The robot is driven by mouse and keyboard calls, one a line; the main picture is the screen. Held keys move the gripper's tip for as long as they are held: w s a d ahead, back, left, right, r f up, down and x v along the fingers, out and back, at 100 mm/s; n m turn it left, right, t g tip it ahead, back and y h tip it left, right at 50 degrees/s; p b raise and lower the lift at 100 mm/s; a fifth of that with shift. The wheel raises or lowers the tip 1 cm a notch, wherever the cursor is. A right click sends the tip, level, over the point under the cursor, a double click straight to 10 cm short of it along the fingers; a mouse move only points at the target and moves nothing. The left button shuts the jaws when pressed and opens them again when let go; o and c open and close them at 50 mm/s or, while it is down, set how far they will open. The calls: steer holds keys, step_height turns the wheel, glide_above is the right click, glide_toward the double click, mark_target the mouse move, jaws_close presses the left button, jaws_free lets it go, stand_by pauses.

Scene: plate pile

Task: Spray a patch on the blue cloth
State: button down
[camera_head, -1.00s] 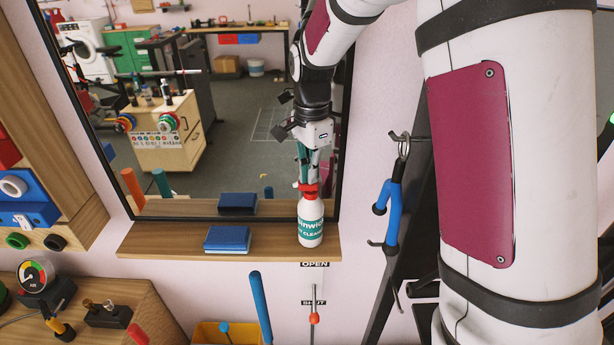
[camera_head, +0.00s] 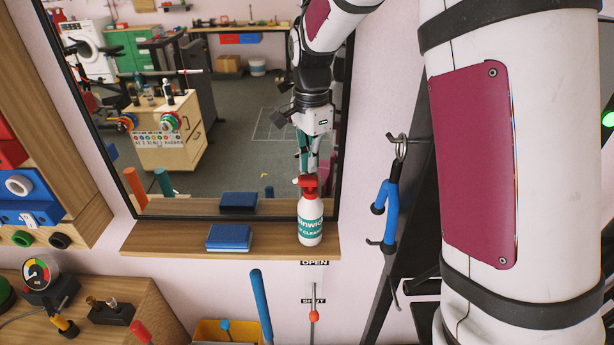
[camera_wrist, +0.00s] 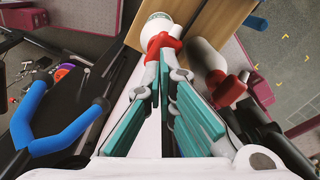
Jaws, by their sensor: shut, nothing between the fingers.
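A white spray bottle (camera_head: 310,222) with a red trigger head and a teal label stands upright on the wooden shelf (camera_head: 150,240). My gripper (camera_head: 308,168) points down just above the bottle's red head, with its teal fingers shut and empty. In the wrist view the fingertips (camera_wrist: 166,68) are close to the red head (camera_wrist: 160,45); I cannot tell whether they touch it. A blue block-like folded piece, apparently the blue cloth (camera_head: 228,238), lies on the shelf left of the bottle, apart from it.
A mirror (camera_head: 240,150) stands behind the shelf and reflects the room, the cloth and the bottle. A blue-handled tool (camera_head: 388,205) hangs on a hook to the right. A blue rod (camera_head: 261,305) and a yellow bin (camera_head: 212,330) are below the shelf.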

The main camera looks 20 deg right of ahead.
mark_target(311, 177)
steer(key=shift+f, duration=0.2)
steer(key=shift+f, duration=1.45)
steer(key=shift+r, duration=0.1)
steer(key=shift+r+p, duration=0.3)
steer(key=shift+r, duration=1.25)
steer(key=shift+r+p, duration=0.5)
steer(key=shift+r, duration=2.5)
